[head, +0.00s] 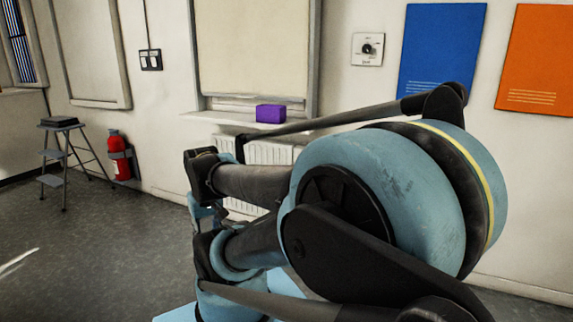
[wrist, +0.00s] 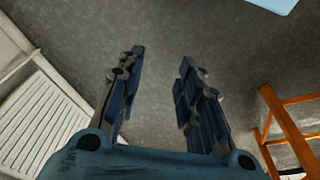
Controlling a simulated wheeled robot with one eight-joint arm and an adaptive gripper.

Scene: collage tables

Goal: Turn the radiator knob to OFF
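A square white wall plate with a dark round knob (head: 367,49) is on the wall in the head view, left of a blue poster. Small marks surround the knob, too small to read, so I cannot tell its setting. A white ribbed radiator (head: 268,153) is below the window, partly hidden by my arm; it also seems to show at the left of the wrist view (wrist: 42,125). I see no knob on its visible part. My gripper (wrist: 162,58) is open and empty, its fingers apart over the grey floor. The knob is not in the wrist view.
A purple box (head: 270,113) sits on the window sill. A step stool (head: 63,150) and a red fire extinguisher (head: 119,157) stand at the left. An orange-framed piece of furniture (wrist: 285,125) is right of my gripper. Open floor (head: 110,240) lies at the left.

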